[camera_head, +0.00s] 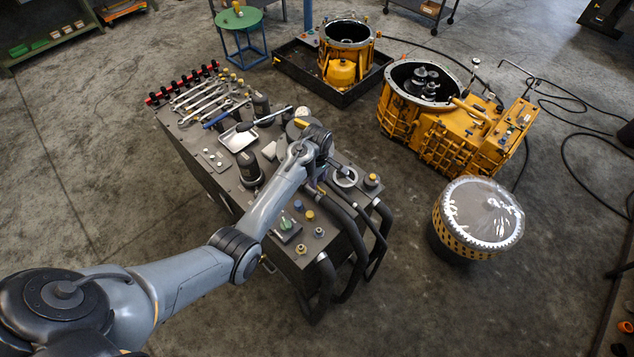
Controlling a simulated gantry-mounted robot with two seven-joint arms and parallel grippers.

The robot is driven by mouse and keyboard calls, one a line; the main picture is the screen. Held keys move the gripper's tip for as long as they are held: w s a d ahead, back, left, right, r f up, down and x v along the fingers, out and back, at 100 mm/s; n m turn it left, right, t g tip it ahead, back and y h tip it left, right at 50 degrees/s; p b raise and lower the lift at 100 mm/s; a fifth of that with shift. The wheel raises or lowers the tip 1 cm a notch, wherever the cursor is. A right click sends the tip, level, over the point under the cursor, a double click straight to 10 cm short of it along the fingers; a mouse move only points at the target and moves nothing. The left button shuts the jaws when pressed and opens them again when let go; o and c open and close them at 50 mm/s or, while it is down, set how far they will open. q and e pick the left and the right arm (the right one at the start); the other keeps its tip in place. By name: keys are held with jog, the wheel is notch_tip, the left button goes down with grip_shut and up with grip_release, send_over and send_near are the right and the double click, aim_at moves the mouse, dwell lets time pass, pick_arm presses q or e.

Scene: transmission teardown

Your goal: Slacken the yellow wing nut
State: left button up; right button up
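My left arm reaches in from the lower left over the dark workbench (235,190). Its wrist and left gripper (320,182) are above the right half of the bench, near a round metal ring part (344,176). The fingers are small and mostly hidden by the wrist, so I cannot tell whether they are open or hold anything. I cannot clearly make out a yellow wing nut. A small yellow piece (302,122) shows just behind the wrist, and small yellow-brass fittings (309,215) lie on the bench front. My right gripper is not in view.
Wrenches (205,97), a white tray (238,138) and dark cylinders (249,168) crowd the bench. Black curved pipes (362,240) edge its right end. A yellow gearbox housing (450,140) and a perforated drum (480,218) stand right on the floor. Open floor lies in front.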

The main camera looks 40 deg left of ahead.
aim_at(321, 191)
pick_arm(q)
jog(key=shift+f, duration=1.35)
grip_shut()
